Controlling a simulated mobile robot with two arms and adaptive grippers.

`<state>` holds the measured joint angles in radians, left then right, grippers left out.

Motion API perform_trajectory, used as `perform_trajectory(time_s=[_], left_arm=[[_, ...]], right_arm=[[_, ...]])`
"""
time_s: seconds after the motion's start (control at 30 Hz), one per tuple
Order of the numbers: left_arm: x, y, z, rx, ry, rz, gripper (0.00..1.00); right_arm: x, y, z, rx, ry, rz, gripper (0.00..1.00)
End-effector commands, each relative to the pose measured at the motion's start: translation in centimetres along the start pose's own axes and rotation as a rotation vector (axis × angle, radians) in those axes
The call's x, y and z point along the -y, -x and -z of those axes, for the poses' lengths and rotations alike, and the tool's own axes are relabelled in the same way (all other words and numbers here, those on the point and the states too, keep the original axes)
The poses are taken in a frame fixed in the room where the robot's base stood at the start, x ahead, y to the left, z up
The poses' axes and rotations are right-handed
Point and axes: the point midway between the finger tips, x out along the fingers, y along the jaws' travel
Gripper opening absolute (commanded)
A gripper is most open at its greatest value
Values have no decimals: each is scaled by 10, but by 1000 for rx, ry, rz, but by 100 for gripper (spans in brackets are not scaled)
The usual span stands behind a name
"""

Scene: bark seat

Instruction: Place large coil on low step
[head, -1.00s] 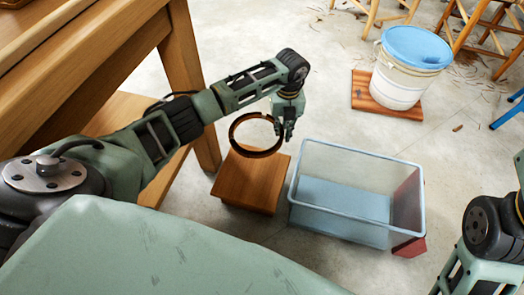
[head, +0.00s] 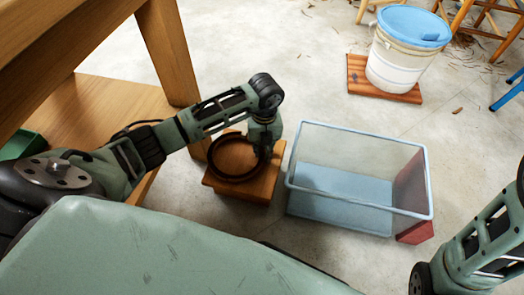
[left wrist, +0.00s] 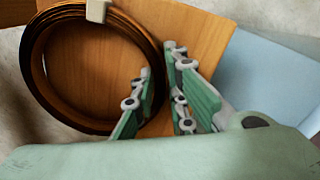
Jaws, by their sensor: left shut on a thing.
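The large coil (head: 212,160) is a dark brown ring. It lies roughly flat over the low step (head: 262,188), a small wooden block on the floor, overhanging its left edge a little in the head view. I cannot tell whether it touches the top. My left gripper (head: 263,152) is shut on the coil's right side. In the left wrist view the coil (left wrist: 34,60) has a pale tag at its top, and its right side passes between the fingers of the gripper (left wrist: 162,98). My right gripper is out of view; only its arm shows at lower right.
A clear bin (head: 428,190) with a blue bottom stands just right of the step, a red panel at its right end. A wooden bench (head: 172,50) is at the left. A blue-lidded bucket (head: 395,65) stands on a board at the back. Floor behind the step is clear.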

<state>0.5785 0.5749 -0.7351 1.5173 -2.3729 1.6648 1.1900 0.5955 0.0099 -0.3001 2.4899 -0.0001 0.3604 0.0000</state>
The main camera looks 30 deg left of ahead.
Motion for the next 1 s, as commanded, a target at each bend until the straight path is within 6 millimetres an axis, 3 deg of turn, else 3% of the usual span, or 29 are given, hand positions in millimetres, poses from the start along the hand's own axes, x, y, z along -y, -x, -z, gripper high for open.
perform_trajectory(time_s=[0.3,0.33,0.53,0.87,1.0], left_arm=[[0,-2,0,0,0,0,0],[0,-3,0,0,0,0,14],[0,-2,0,0,0,0,31],[0,0,0,0,0,1,32],[0,13,0,1,0,1,32]], right_arm=[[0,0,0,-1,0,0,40],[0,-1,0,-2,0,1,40],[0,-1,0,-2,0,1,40],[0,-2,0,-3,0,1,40],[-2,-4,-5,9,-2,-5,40]])
